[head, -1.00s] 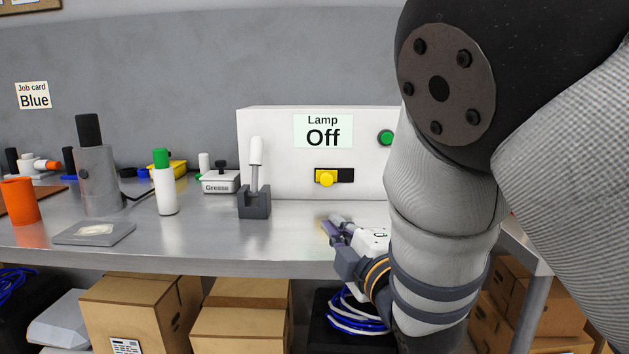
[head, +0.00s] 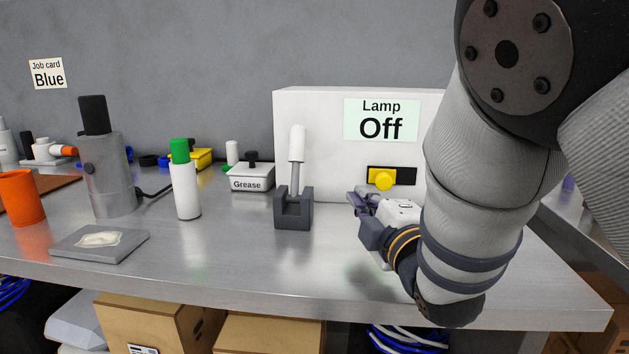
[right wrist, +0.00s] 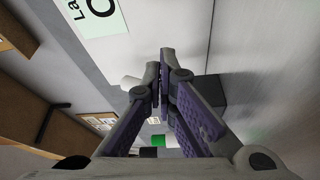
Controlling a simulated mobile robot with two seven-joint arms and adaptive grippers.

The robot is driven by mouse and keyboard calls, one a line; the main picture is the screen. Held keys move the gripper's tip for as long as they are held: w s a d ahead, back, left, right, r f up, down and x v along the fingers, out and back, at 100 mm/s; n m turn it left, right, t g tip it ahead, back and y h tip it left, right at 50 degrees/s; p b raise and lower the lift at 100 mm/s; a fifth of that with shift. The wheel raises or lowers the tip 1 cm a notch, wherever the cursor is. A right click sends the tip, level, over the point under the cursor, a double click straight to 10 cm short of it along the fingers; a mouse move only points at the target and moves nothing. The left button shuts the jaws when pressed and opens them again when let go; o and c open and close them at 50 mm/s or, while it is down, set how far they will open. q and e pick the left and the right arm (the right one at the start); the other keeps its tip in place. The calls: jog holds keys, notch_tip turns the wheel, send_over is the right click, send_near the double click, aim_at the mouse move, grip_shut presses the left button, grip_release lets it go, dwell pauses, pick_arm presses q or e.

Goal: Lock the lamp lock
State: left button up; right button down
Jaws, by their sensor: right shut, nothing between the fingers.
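The lamp lock is a yellow knob on a yellow and black slider plate (head: 404,176), on the front of a white box (head: 330,140). Yellow shows at the plate's left and black at its right. A sign (head: 381,119) above it reads "Lamp Off". My right gripper (head: 358,198) is shut and empty, just below and left of the knob, over the table. Its fingertips (right wrist: 160,72) meet in the right wrist view. I cannot tell whether they touch the box; the lock is not seen there. My left gripper is not in view.
A white-handled lever in a dark bracket (head: 293,210) stands left of my gripper. A green-capped bottle (head: 186,190), a grease box (head: 251,178), a grey cylinder (head: 110,180) and an orange cup (head: 22,198) stand further left. The table front (head: 300,270) is clear.

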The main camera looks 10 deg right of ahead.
aim_at(386, 178)
jog(key=w, duration=0.9)
jog(key=shift+a+r+b, duration=0.1)
jog(key=shift+a+b, duration=0.05)
jog(key=shift+b, duration=0.15)
jog(key=d, duration=0.1)
jog(key=s+d, duration=0.1)
jog(key=shift+d, duration=0.3)
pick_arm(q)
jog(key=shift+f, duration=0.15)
pick_arm(e)
jog(key=shift+s+d, duration=0.15)
jog(key=shift+d, duration=0.25)
jog(key=shift+f, duration=0.2)
jog(key=d, duration=0.2)
jog(key=s+d+p, duration=0.1)
jog(key=d, duration=0.1)
jog(key=shift+s+d+r, duration=0.1)
jog(key=shift+s+d, duration=0.05)
jog(key=shift+d, duration=0.1)
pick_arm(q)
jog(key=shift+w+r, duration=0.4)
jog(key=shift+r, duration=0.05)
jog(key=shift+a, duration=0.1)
pick_arm(e)
jog(key=shift+a, duration=0.1)
